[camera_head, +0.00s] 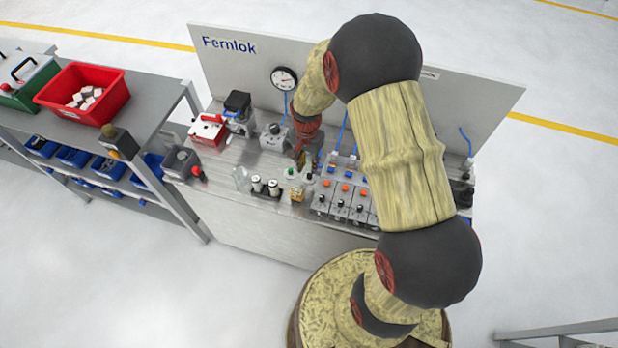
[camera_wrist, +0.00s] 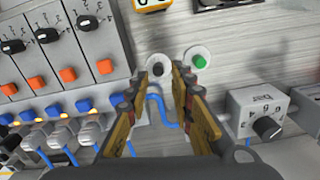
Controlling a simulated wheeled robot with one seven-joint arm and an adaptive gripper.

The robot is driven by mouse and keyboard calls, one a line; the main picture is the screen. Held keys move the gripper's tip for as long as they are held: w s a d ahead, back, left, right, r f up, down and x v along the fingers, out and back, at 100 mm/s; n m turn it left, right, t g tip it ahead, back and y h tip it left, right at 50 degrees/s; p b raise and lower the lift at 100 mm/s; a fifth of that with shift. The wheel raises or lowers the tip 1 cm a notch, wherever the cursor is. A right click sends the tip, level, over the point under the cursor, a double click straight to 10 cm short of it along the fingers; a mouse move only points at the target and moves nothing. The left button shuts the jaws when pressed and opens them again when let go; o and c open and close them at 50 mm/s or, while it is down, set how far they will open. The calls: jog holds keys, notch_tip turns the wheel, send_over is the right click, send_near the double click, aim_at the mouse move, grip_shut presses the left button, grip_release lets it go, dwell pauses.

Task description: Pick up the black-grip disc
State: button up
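The black-grip disc (camera_wrist: 157,68) is a pale round plate with a small black knob, lying on the metal bench top. In the wrist view it appears between the tips of my gripper (camera_wrist: 155,82), whose two fingers are apart with nothing held. A similar disc with a green grip (camera_wrist: 199,61) lies just right of it, close to the right finger. In the head view my gripper (camera_head: 304,158) points down at the bench, and the green-grip disc (camera_head: 291,172) shows just below it. How high the fingertips are above the black knob is hard to tell.
A grey block with black knobs and orange buttons (camera_wrist: 66,75) stands left of the fingers in the wrist view. A grey box with a black dial (camera_wrist: 262,112) stands at right. Blue hoses run nearby.

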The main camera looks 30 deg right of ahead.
aim_at(309, 174)
jog(key=f, duration=0.6)
jog(key=shift+w+d, duration=0.1)
jog(key=shift+d, duration=0.3)
jog(key=shift+r, duration=0.1)
jog(key=shift+c, duration=1.2)
grip_shut()
